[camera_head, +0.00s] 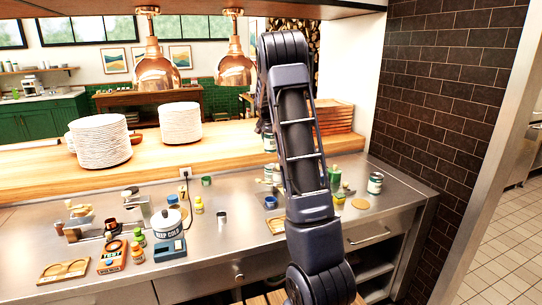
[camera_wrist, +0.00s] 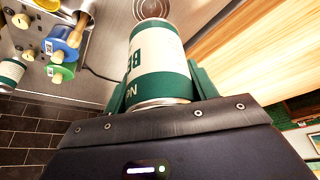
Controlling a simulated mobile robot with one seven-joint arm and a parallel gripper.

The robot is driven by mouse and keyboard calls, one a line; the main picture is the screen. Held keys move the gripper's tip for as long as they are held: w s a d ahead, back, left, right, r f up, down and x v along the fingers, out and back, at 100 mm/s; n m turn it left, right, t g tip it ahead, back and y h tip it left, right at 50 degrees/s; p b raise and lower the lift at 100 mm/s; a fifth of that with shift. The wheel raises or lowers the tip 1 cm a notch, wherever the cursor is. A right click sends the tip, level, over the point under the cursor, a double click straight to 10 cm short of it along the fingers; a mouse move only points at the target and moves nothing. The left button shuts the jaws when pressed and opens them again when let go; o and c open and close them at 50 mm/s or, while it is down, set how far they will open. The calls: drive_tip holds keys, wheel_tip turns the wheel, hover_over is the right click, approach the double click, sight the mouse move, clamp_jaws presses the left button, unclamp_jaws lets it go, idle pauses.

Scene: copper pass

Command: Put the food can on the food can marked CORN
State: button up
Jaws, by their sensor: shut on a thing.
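My gripper (camera_wrist: 160,88) is shut on a food can (camera_wrist: 160,72) with a green and cream label; only part of its lettering shows. In the head view the held can (camera_head: 269,143) is up beside my arm, partly hidden, and my gripper is mostly hidden there. Another green and cream can (camera_head: 375,183) stands upright on the steel counter at the right; its marking is too small to read. A similar can (camera_wrist: 10,72) shows at the left edge of the wrist view, apart from the held can.
The steel counter (camera_head: 240,250) holds a white pot (camera_head: 166,226), a blue scale (camera_head: 170,250), jars and a wooden board (camera_head: 63,270). Plate stacks (camera_head: 100,141) stand on the wooden shelf behind. Copper lamps (camera_head: 156,70) hang above. A dark brick wall (camera_head: 445,90) bounds the right.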

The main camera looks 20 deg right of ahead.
drive_tip(key=shift+f, duration=3.9)
drive_tip(key=shift+f, duration=0.1)
drive_tip(key=o, duration=1.3)
